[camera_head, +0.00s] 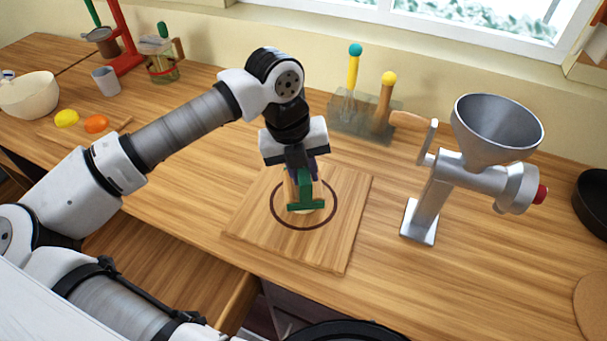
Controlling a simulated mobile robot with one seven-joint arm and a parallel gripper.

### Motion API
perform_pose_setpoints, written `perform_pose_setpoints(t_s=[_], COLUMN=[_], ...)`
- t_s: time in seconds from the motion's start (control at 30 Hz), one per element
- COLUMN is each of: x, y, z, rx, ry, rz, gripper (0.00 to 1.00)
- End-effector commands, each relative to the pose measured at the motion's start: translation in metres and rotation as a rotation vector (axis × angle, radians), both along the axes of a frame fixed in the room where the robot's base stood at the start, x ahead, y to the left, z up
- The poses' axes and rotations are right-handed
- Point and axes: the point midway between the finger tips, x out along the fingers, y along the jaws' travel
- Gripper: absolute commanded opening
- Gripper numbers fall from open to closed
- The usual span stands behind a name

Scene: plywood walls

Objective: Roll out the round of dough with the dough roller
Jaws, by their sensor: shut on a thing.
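My gripper (303,172) points down over the wooden board (250,226) and is shut on the green dough roller (306,198). The roller is low over the board, inside a dark ring (277,217) marked on it. A pale patch (318,190) shows beside the green part; I cannot tell whether it is dough or part of the roller. The gripper and roller hide much of the ring's middle, and I cannot tell whether the roller touches the dough.
A metal grinder with a funnel (497,130) stands right of the board. A grey stand (346,122) with knobbed tools is behind it. A white bowl (28,95), a lemon (66,118) and an orange (96,124) are far left. A drawer (238,300) is open in front.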

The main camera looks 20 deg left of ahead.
Motion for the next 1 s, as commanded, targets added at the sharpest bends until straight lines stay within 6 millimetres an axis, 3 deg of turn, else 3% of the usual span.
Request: perform_pose_setpoints(t_s=[0.57,1.0], x=[0.004,-0.005], y=[-0.009,0.008], z=[-0.005,-0.003], rx=[-0.001,0.0], ry=[0.005,0.005], rz=[-0.001,0.0], gripper=[0.03,0.03])
